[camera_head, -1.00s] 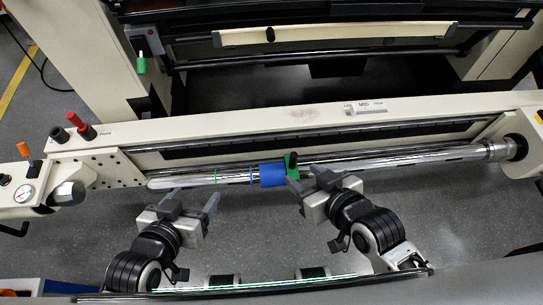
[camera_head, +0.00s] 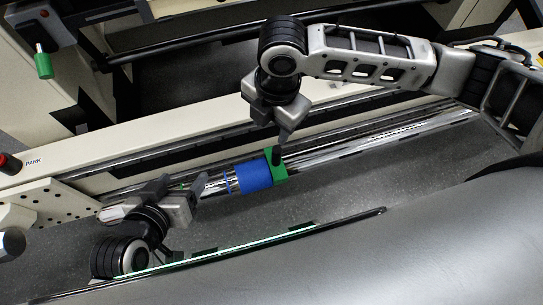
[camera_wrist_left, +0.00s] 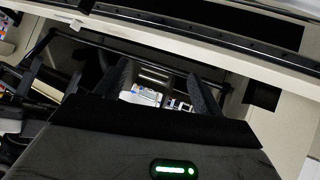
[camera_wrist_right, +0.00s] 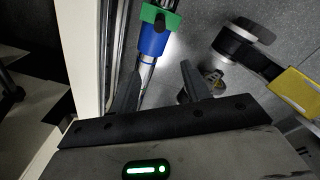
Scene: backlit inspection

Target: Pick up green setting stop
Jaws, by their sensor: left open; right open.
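The green setting stop (camera_head: 279,170) is a green block with a black knob on top. It sits around the shiny rod (camera_head: 350,148), against the right end of a blue sleeve (camera_head: 252,177). My right gripper (camera_head: 277,122) is open and empty, above and behind the stop, apart from it. In the right wrist view the stop (camera_wrist_right: 160,17) shows at the top edge, beyond the open fingers (camera_wrist_right: 160,88). My left gripper (camera_head: 180,188) is open near the rod, left of the blue sleeve. The left wrist view shows its open fingers (camera_wrist_left: 160,85) with nothing between them.
A cream beam (camera_head: 130,150) runs behind the rod. Another green piece (camera_head: 43,66) hangs at the upper left, and a perforated plate (camera_head: 60,205) stands at the left. A yellow-and-dark object (camera_wrist_right: 295,88) shows in the right wrist view. Grey floor lies in front of the rod.

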